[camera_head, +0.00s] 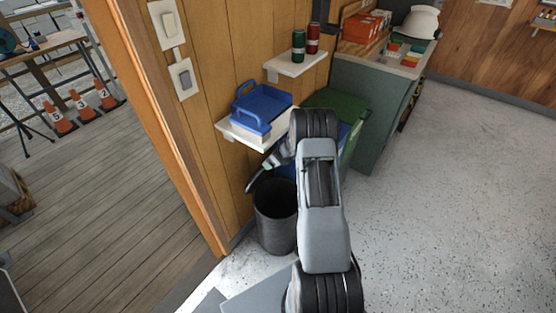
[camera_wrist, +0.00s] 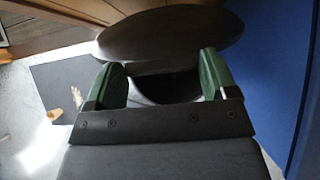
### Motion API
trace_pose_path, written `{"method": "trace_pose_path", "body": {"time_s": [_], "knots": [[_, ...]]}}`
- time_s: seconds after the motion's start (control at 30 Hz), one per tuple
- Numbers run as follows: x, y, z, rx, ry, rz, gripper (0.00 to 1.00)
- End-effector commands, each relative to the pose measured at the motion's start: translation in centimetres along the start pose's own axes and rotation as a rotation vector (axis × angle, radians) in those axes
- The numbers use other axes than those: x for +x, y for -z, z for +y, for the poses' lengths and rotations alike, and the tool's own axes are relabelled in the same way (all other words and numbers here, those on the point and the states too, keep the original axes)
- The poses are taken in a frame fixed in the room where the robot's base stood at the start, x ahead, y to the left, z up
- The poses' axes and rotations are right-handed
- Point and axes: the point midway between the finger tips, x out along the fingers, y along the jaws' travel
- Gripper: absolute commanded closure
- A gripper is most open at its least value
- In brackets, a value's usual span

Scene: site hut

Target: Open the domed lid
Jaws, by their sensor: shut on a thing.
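The dark domed lid (camera_wrist: 170,32) fills the upper middle of the wrist view, just beyond my fingertips. In the head view its dark curved edge (camera_head: 252,183) shows tilted up above the dark round bin (camera_head: 275,222). My gripper (camera_head: 268,162) is at the lid, beside the wall. Its two green fingers (camera_wrist: 163,82) stand apart at the lid's edge, shut on the lid. The exact part between the fingers is dark and hard to make out. My arm hides part of the area right of the bin.
A wall shelf (camera_head: 230,131) with a blue tray (camera_head: 262,102) is close above my gripper. A blue container (camera_wrist: 275,60) stands close at the right in the wrist view. A green container (camera_head: 340,103) is behind my arm. The speckled floor (camera_head: 450,210) at right is clear.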

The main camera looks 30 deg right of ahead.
Motion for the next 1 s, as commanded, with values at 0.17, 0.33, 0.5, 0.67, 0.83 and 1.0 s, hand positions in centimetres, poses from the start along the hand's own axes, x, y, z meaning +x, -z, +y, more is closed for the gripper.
{"method": "trace_pose_path", "body": {"time_s": [0.17, 0.33, 0.5, 0.67, 0.83, 1.0], "knots": [[0.1, 0.0, 0.1, 0.001, -0.003, -0.001, 0.64], [0.1, 0.1, -0.1, 0.003, -0.004, -0.001, 0.64], [0.2, 0.2, -0.3, 0.005, -0.005, 0.0, 0.08], [0.2, 0.3, -0.4, 0.006, -0.004, 0.0, 0.0], [-0.1, 0.2, -0.2, 0.005, -0.002, 0.0, 0.0], [-1.7, 0.1, -0.2, 0.004, 0.0, -0.001, 0.0]]}}
